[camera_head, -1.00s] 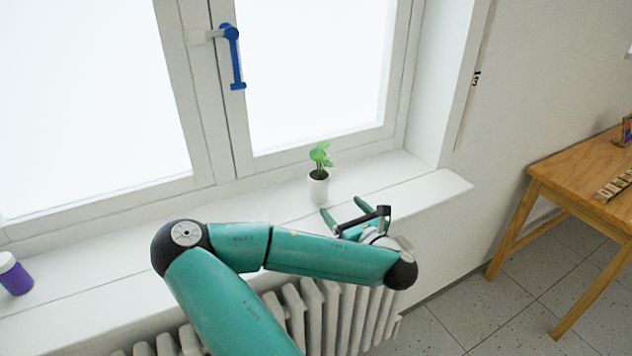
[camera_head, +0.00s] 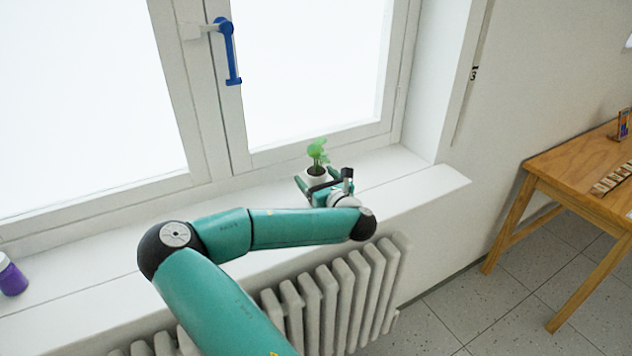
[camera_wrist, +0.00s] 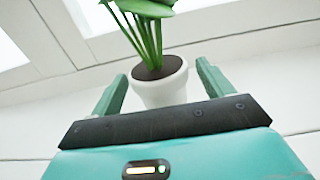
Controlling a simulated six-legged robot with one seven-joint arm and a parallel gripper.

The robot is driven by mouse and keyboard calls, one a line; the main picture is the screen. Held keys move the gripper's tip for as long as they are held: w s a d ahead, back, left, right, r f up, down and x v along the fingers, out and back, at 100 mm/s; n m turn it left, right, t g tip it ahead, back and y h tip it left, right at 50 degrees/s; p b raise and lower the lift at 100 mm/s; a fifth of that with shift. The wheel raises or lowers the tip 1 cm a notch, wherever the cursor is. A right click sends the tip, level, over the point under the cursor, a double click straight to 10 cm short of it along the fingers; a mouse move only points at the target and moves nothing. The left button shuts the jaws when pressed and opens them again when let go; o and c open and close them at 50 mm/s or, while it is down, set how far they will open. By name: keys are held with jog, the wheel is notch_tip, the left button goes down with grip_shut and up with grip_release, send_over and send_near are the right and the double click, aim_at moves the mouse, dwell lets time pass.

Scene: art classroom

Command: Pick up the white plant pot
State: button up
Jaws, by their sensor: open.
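The white plant pot (camera_head: 315,171) stands upright on the window sill, with dark soil and a green leafy plant (camera_head: 318,152) in it. My gripper (camera_head: 314,181) is at the pot, coming from the front, and hides its lower part in the head view. In the wrist view the pot (camera_wrist: 161,84) sits between the two green fingers of my gripper (camera_wrist: 158,82), one on each side. The fingers are open, with a visible gap on the right; I cannot tell whether the left finger touches the pot.
The white window sill (camera_head: 420,193) is clear around the pot. The window with a blue handle (camera_head: 228,52) is behind it. A purple jar (camera_head: 11,277) stands at the far left. A radiator (camera_head: 340,300) is below, and a wooden table (camera_head: 570,165) is at the right.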

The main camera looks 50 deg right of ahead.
jog(key=shift+w+d, duration=0.1)
jog(key=shift+w, duration=0.15)
jog(key=c, duration=1.3)
jog(key=shift+o, duration=0.2)
jog(key=shift+r, duration=0.1)
